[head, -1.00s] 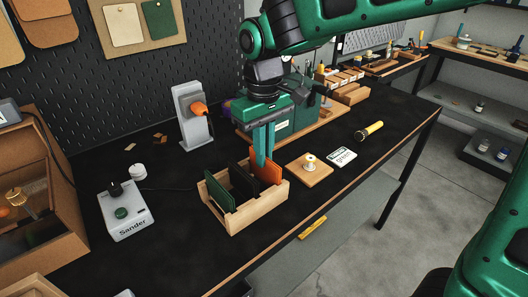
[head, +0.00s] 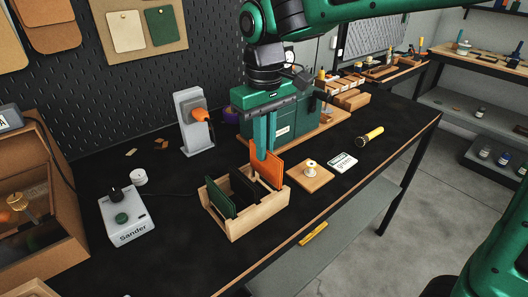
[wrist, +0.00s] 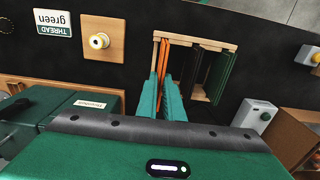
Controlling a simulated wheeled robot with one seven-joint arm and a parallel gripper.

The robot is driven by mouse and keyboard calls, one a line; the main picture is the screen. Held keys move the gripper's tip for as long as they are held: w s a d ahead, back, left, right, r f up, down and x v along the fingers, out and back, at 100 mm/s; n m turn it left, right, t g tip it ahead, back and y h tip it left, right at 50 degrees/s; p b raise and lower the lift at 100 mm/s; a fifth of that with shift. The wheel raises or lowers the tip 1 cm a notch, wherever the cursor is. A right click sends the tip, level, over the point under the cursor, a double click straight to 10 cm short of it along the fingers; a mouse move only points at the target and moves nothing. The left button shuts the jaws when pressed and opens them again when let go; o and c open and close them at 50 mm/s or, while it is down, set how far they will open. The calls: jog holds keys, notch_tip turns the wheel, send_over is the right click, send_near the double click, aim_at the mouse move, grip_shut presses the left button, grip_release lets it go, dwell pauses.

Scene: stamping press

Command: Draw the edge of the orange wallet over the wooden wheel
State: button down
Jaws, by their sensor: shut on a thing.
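The orange wallet (head: 268,173) stands upright at the right end of a wooden rack (head: 260,220), raised partly above its rim. My gripper (head: 263,154) points down and is shut on the wallet's upper edge. The wrist view shows the wallet (wrist: 161,60) edge-on between my fingers (wrist: 166,90). The wallet's lower part is hidden behind the rack wall.
A dark green wallet (head: 219,200) and a dark one (head: 243,188) stand in the rack. A Sander switch box (head: 127,217) is at left. A spool on a wooden block (head: 310,178), a thread card (head: 343,162) and a yellow-handled tool (head: 369,137) lie to the right. A green press (head: 295,128) stands behind.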

jog(key=shift+r, duration=2.05)
